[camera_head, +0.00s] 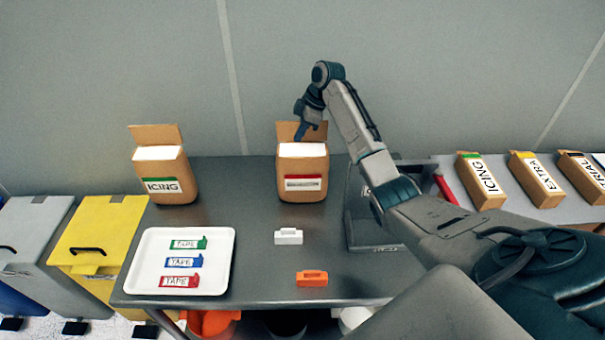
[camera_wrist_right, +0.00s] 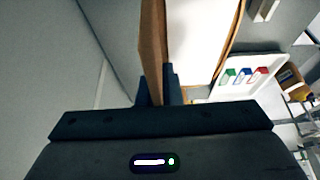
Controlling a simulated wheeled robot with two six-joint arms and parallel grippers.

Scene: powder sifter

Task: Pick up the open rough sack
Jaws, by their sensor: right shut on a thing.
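An open brown sack (camera_head: 303,194) with white contents and a red-edged label stands upright at the back middle of the table; its label text is too small to read. My right gripper (camera_head: 300,132) is at its raised back flap, shut on it. In the right wrist view the flap (camera_wrist_right: 152,45) runs down between the fingers (camera_wrist_right: 157,92), with the white contents beside it. A second open sack (camera_head: 173,192), with a green ICING label, stands at the back left, apart from the gripper. I cannot tell which one is rough. My left gripper is not in view.
A white tray (camera_head: 150,281) with green, blue and red tapes lies at the front left. White (camera_head: 288,236) and orange (camera_head: 311,279) blocks sit mid-table. A grey stand (camera_head: 357,225) is right of the held sack. Closed boxes (camera_head: 483,183) line the right; a wall is behind.

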